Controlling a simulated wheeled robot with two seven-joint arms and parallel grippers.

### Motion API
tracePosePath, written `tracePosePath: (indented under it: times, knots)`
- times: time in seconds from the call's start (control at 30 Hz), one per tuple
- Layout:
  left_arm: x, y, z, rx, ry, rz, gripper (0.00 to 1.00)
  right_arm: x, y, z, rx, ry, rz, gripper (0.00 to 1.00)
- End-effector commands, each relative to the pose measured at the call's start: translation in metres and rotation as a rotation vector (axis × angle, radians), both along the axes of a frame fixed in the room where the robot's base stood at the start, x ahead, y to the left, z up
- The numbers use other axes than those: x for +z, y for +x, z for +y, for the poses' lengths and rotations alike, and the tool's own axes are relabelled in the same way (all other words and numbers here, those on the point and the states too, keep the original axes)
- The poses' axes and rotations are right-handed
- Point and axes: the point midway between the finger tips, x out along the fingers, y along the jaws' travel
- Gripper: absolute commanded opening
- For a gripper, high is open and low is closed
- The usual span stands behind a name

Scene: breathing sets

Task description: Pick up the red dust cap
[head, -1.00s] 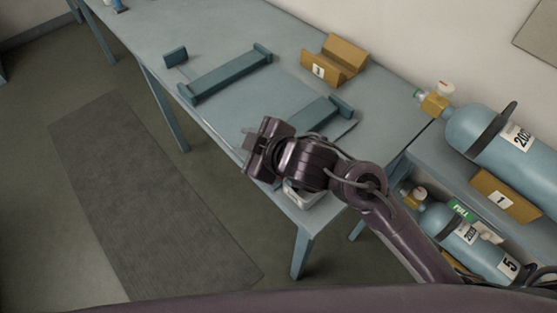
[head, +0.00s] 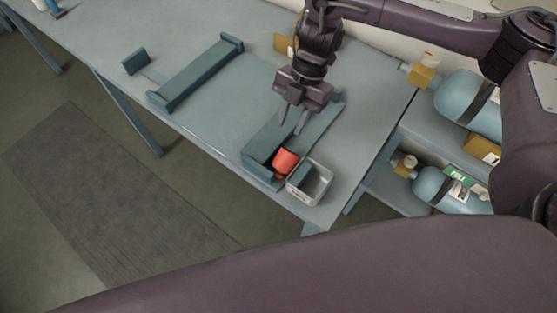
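The red dust cap (head: 286,160) lies near the front right corner of the table, at the near end of a teal bracket (head: 262,140) and against a small metal tray (head: 316,187). It is tilted, and whether it rests on the bracket's base or on the tray's rim I cannot tell. My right gripper (head: 291,126) points down above the bracket, a little behind the cap and apart from it. Its two fingers are spread with nothing seen between them. My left gripper is not in view.
A second teal bracket (head: 198,72) stands further left on the table (head: 215,112). An ochre block (head: 284,43) is partly hidden behind my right arm. Blue cylinders (head: 468,101) lie on a shelf at right. The table's middle is clear.

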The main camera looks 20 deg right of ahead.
Motion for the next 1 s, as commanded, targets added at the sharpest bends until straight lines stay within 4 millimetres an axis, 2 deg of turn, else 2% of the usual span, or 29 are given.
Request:
tracePosePath:
  times: [0.27, 0.63, 0.9, 0.93, 1.0]
  knots:
    - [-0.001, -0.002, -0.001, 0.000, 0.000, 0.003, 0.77, -0.025, -0.006, 0.008, -0.001, 0.001, 0.005, 0.29]
    - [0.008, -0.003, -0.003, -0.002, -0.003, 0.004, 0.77, -0.064, -0.014, 0.023, 0.000, 0.001, 0.002, 0.29]
    - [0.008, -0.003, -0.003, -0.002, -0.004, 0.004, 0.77, -0.069, -0.015, 0.024, 0.001, 0.000, 0.000, 0.29]
    - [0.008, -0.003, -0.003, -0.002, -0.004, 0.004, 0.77, -0.069, -0.015, 0.024, 0.001, 0.000, 0.000, 0.28]
    - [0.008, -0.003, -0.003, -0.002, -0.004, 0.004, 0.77, -0.069, -0.015, 0.024, 0.001, 0.000, 0.000, 0.19]
